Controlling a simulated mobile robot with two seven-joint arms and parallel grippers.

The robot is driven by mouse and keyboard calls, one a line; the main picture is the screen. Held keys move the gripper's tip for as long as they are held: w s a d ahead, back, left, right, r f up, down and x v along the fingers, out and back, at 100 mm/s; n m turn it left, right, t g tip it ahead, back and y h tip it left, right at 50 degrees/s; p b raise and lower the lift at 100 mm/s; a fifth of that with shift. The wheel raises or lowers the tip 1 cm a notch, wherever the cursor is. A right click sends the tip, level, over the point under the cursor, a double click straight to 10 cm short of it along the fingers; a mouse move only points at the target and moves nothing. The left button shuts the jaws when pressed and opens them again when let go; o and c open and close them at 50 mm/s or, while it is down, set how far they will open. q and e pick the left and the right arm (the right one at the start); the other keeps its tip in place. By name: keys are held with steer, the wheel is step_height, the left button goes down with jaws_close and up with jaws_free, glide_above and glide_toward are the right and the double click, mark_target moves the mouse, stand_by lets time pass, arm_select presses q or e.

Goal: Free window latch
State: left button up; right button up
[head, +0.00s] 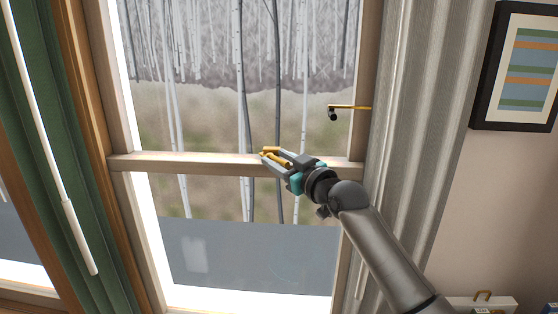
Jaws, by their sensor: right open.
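The window (185,160) has a pale wooden frame with an upper and a lower pane, split by a horizontal rail. A small brass latch (271,150) sits on this rail, near its middle. My right gripper (268,157) reaches in from the lower right with its fingertips at the latch. It is open, with brass showing at and between its fingers. I cannot tell whether the fingers touch the latch, and they hide part of it. My left gripper is not in view.
A brass bar with a black end (345,107) sticks out from the window's right side, above the rail. A grey curtain (405,110) hangs close on the right, a green curtain (60,130) on the left with a white rod (80,238). A framed picture (530,65) hangs at right.

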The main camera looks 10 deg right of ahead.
steer(key=b+v, duration=0.2)
steer(key=v, duration=1.3)
steer(key=shift+s+d, duration=0.1)
steer(key=shift+d, duration=0.05)
steer(key=shift+c, duration=0.4)
